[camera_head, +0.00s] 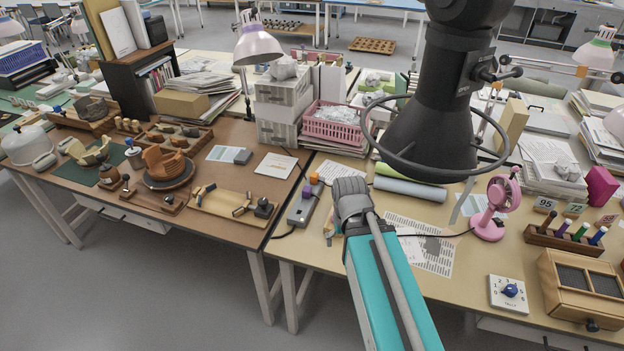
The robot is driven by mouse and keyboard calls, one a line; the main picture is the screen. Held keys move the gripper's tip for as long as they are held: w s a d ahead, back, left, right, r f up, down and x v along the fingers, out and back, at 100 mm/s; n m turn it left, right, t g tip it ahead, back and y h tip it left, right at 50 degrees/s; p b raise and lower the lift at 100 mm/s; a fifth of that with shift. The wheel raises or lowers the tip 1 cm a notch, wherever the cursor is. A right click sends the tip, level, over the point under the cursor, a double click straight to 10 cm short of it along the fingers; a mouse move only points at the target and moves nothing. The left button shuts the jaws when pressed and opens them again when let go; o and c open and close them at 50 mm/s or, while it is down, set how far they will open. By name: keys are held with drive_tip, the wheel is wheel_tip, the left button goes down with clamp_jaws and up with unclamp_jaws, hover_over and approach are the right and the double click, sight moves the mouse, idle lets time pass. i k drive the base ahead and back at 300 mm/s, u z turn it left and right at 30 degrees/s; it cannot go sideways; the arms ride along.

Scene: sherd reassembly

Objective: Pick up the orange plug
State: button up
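The orange plug (313,178) is small in the camera_head view. It stands at the far end of a grey power strip (299,212) near the left edge of the right-hand table, just beyond a purple plug (306,191). The grey end of a teal arm-like part, which seems to be my gripper (350,198), shows to the right of the strip, apart from the orange plug. Its fingers cannot be made out, so I cannot tell whether it is open or what it holds.
A large dark body with a ring (446,110) hangs over the right table and hides part of it. A pink fan (497,205) and a printed sheet (425,247) lie right of the strip. A pink basket (333,124) stands behind. The brown table (232,235) adjoins on the left.

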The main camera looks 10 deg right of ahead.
sight(314, 177)
drive_tip(key=u, duration=1.65)
drive_tip(key=i, duration=0.6)
drive_tip(key=u, duration=0.1)
